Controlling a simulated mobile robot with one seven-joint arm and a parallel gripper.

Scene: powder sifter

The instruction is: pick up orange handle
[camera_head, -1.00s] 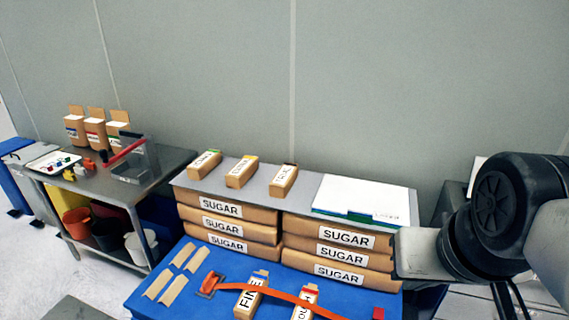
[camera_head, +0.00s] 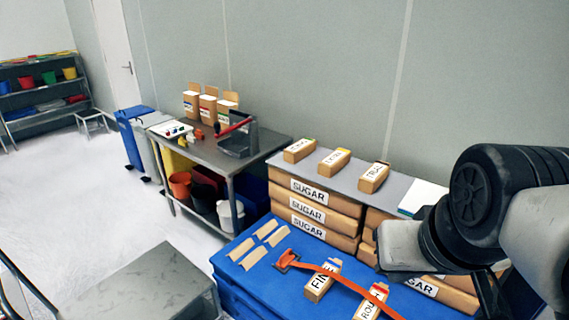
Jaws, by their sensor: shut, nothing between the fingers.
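On the blue surface (camera_head: 245,283) at the front lies an orange strap (camera_head: 335,273) with an orange-red end piece (camera_head: 287,259) on its left. The strap runs right across boxes labelled FINE (camera_head: 320,281) and ROUGH (camera_head: 371,302). A red bar-like handle (camera_head: 234,127) belongs to a grey stand (camera_head: 240,143) on the steel table at the left. Which of these is the orange handle I cannot tell for sure. My arm fills the right side, well apart from both. My gripper does not show clearly in the picture.
Stacked SUGAR boxes (camera_head: 308,213) carry a grey board with smaller boxes (camera_head: 335,160). The steel table (camera_head: 188,149) holds a white tray (camera_head: 170,130) and upright boxes. Buckets stand below.

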